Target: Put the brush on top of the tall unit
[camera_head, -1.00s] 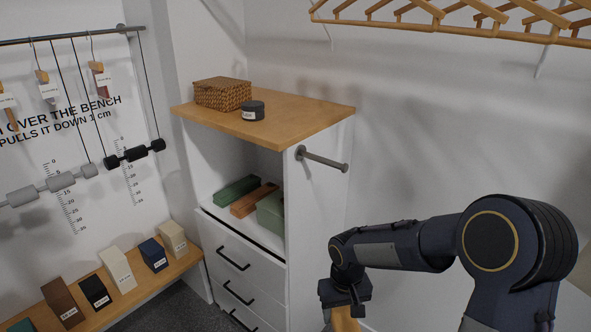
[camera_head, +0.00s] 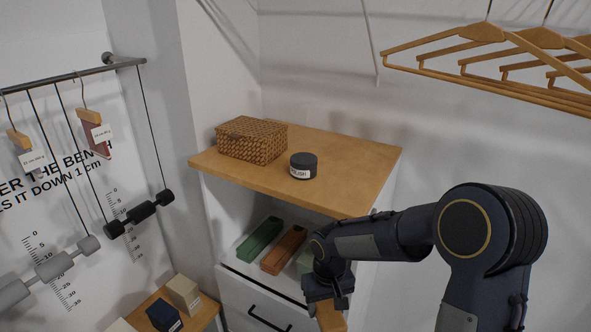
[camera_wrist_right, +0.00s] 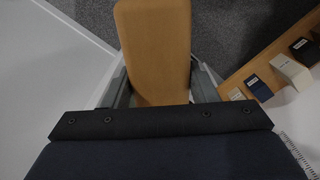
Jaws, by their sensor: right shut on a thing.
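My right gripper (camera_head: 328,300) is shut on the brush (camera_head: 331,318), whose plain wooden body shows below the fingers at the bottom of the head view. In the right wrist view the brush (camera_wrist_right: 155,50) is a tan block between the two fingers (camera_wrist_right: 158,90); its bristles are hidden. The tall unit (camera_head: 362,160) has a wooden top, an open shelf and drawers. The gripper is in front of the unit and below its top. My left gripper is not in view.
On the unit's top stand a wicker basket (camera_head: 252,140) and a dark polish tin (camera_head: 303,166). The right and back of the top are bare. Green and brown boxes (camera_head: 284,249) lie on the shelf. Wooden hangers (camera_head: 490,60) hang at upper right.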

